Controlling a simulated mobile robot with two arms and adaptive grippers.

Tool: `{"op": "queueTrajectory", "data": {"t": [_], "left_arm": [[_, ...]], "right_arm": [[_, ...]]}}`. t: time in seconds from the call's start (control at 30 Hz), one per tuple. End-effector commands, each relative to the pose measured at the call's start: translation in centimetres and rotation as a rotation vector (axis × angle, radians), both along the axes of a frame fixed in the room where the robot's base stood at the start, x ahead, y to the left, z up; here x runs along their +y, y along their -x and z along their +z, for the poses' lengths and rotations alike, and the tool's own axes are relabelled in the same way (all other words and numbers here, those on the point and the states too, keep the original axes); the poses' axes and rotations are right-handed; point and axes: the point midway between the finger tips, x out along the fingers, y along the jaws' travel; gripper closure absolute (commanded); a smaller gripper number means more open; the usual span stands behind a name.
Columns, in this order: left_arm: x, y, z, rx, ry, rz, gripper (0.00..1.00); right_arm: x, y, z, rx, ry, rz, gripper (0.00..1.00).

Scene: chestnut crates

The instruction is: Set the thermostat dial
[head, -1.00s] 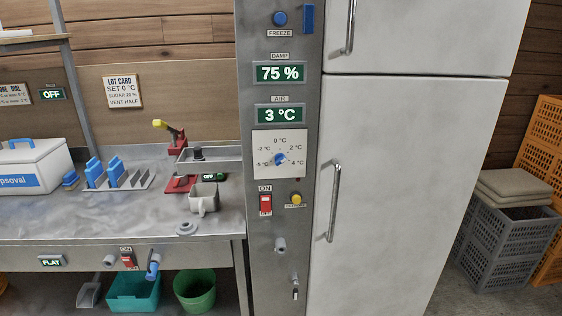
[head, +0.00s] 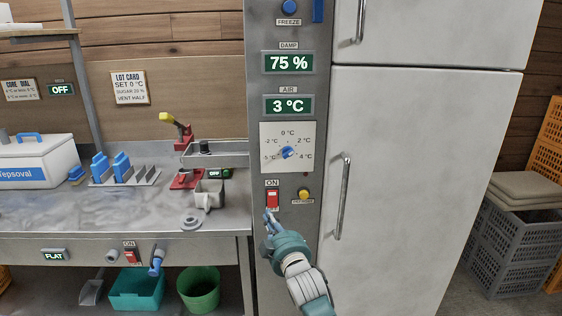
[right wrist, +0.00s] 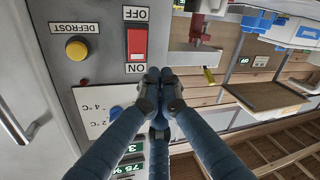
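The thermostat dial (head: 288,152) is a blue knob on a white scale plate (head: 268,132) marked from about -5 to 4 °C, on the grey control column. Its exact setting is too small to read. The air display (head: 289,105) shows 3 °C. A lot card (head: 130,88) on the wall reads SET 0 °C. My right gripper (head: 270,217) is below the dial, near the red switch. In the right wrist view its fingertips (right wrist: 160,73) are together with nothing visible between them, and the fingers partly hide the dial (right wrist: 117,112). My left gripper is not in view.
The red ON/OFF switch (head: 272,199) and yellow defrost button (head: 304,195) sit just below the scale plate. A fridge door handle (head: 343,197) stands out to the right.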

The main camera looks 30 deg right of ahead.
Motion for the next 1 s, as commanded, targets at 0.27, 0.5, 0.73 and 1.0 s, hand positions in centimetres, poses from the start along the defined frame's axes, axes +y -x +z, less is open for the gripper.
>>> {"op": "queueTrajectory", "data": {"t": [0.27,0.5,0.73,1.0], "left_arm": [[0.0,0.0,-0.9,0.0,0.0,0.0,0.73],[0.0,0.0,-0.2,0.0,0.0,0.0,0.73],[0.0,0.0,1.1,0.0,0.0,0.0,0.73],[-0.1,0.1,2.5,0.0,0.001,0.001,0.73]], "right_arm": [[-2.6,1.7,15.6,-0.258,0.101,-0.069,1.0],[-3.2,0.2,17.4,-0.276,0.109,-0.075,1.0],[-4.2,-4.3,18.7,-0.273,0.108,-0.076,1.0],[-5.7,-7.2,18.0,-0.266,0.109,-0.074,1.0]]}}
